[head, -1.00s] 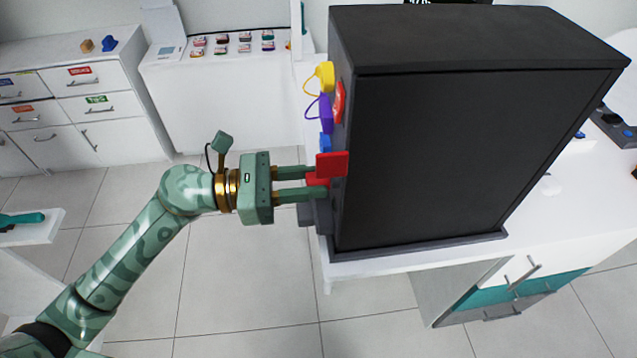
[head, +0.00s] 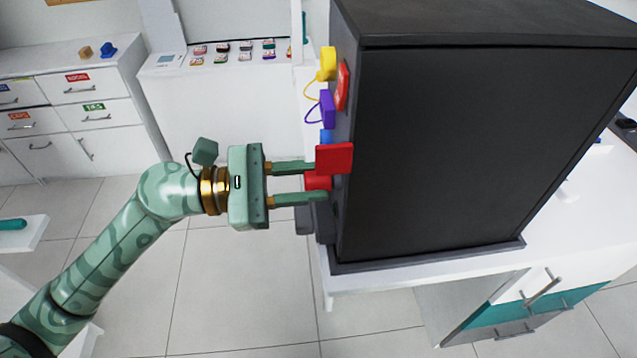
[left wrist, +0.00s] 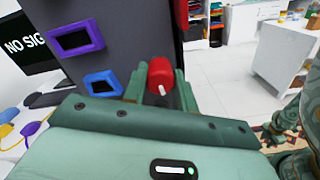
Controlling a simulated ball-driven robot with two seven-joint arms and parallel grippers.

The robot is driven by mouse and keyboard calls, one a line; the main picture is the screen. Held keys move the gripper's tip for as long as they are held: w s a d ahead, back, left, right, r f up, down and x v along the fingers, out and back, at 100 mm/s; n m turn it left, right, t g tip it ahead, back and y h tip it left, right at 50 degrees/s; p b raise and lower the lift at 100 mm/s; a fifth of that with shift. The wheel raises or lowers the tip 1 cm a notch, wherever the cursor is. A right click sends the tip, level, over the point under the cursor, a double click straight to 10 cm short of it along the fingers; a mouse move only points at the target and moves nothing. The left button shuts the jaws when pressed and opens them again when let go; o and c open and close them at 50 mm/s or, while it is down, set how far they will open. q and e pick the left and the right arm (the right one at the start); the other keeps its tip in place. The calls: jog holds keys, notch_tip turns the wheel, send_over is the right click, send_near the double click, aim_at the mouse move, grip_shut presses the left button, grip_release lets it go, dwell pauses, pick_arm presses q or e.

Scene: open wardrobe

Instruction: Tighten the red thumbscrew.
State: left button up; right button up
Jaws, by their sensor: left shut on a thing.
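The red thumbscrew (head: 317,181) sits low on the left face of a tall black cabinet (head: 450,150). My left gripper (head: 318,181) reaches it from the left, one finger above it and one below, and is shut on it. In the left wrist view the red thumbscrew (left wrist: 160,73) is a round red knob with a white mark, between the two fingers (left wrist: 160,88). A flat red plate (head: 334,158) stands beside the upper fingertip. How far the screw is seated is hidden. My right gripper is not in view.
Above the thumbscrew, the cabinet face carries blue (head: 326,136), purple (head: 327,109), red (head: 342,87) and yellow (head: 327,63) parts; thin loops hang near the purple and yellow ones. The cabinet stands on a white table (head: 400,268).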

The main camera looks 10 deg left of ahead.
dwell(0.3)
pick_arm(q)
jog(key=o, duration=1)
jog(key=shift+c, duration=0.3)
